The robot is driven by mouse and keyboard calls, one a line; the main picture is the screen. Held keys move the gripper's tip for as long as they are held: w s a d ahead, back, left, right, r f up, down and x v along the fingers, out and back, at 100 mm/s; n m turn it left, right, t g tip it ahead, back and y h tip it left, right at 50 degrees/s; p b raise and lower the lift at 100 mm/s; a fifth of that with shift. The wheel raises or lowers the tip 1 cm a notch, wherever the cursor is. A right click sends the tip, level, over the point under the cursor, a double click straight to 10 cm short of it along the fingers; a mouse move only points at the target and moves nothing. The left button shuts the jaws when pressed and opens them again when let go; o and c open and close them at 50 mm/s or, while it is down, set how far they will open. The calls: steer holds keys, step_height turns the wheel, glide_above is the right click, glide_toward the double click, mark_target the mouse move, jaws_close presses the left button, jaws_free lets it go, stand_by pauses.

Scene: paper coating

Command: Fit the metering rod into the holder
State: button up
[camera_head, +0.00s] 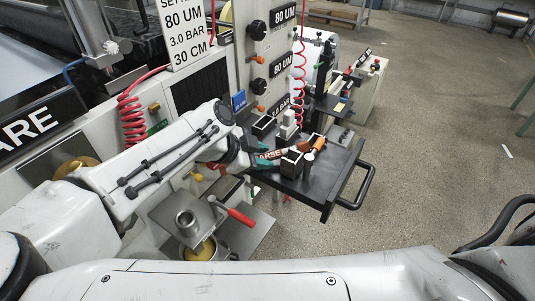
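My arm reaches from the left to the black cart top (333,180). My gripper (268,160) is small at its end, by a label whose visible letters read "ARSE". Teal parts show there, but I cannot tell whether the fingers are open or shut, or on anything. Just right of it are dark blocks (292,163) and an upright cylinder with an orange top (318,144). I cannot make out for certain which item is the metering rod or which is the holder.
The cart's black handle (358,188) sticks out at the right. A machine panel (268,60) with knobs and "80 UM" signs rises behind. A red-handled lever (236,213) and a metal cup (187,222) sit below my arm.

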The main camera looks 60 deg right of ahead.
steer(key=shift+c, duration=0.4)
jaws_close()
steer(key=shift+r, duration=0.1)
